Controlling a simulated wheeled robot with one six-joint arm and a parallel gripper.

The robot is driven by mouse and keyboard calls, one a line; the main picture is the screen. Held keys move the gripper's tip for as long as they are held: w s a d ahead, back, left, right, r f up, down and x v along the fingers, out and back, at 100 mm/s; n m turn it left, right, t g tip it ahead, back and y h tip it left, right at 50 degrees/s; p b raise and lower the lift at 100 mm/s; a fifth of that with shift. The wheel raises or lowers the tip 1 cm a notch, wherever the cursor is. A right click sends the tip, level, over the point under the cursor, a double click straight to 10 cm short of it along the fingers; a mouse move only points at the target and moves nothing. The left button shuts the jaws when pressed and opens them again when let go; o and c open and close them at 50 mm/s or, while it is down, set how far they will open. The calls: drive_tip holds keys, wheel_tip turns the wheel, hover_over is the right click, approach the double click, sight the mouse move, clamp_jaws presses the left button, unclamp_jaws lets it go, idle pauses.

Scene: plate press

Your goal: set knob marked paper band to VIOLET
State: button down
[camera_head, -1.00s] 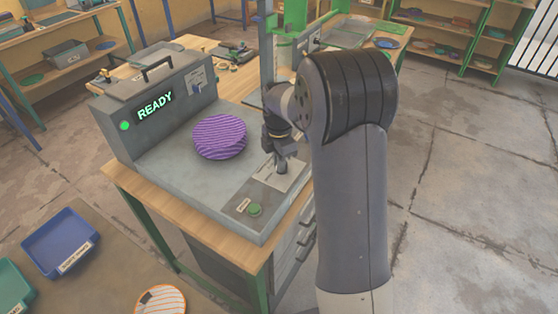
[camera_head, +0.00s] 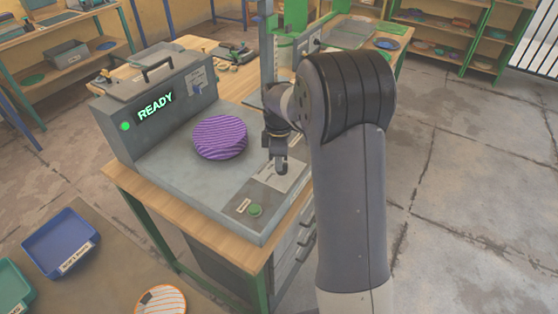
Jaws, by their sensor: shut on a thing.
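The press (camera_head: 225,180) stands on a wooden-topped bench, and its lit display (camera_head: 155,105) reads READY. A pale label plate (camera_head: 268,178) lies on the right part of its deck. My gripper (camera_head: 280,169) points down at this plate and is shut on the knob there. The knob itself is hidden by the fingers, and the plate's markings are too small to read, so I cannot tell which setting it points to.
A purple striped round piece (camera_head: 219,137) lies on the press deck, left of my gripper. A green button (camera_head: 255,210) sits at the front of the deck. A blue tray (camera_head: 62,243) and an orange-striped round piece (camera_head: 161,300) are on the table at lower left.

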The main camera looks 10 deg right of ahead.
drive_tip(key=m, duration=0.4)
drive_tip(key=shift+w+d+m, duration=0.1)
drive_tip(key=shift+w+m, duration=0.05)
drive_tip(key=shift+m, duration=0.15)
drive_tip(key=m, duration=0.4)
drive_tip(key=shift+w+d, duration=0.1)
drive_tip(key=shift+d, duration=0.05)
drive_tip(key=m, duration=0.5)
drive_tip(key=shift+d, duration=0.15)
drive_tip(key=shift+d+m, duration=0.15)
drive_tip(key=shift+m, duration=1.95)
drive_tip(key=c, duration=1.5)
unclamp_jaws()
drive_tip(key=shift+o, duration=0.2)
wheel_tip(320, 180, up, 11)
drive_tip(key=shift+b, duration=0.35)
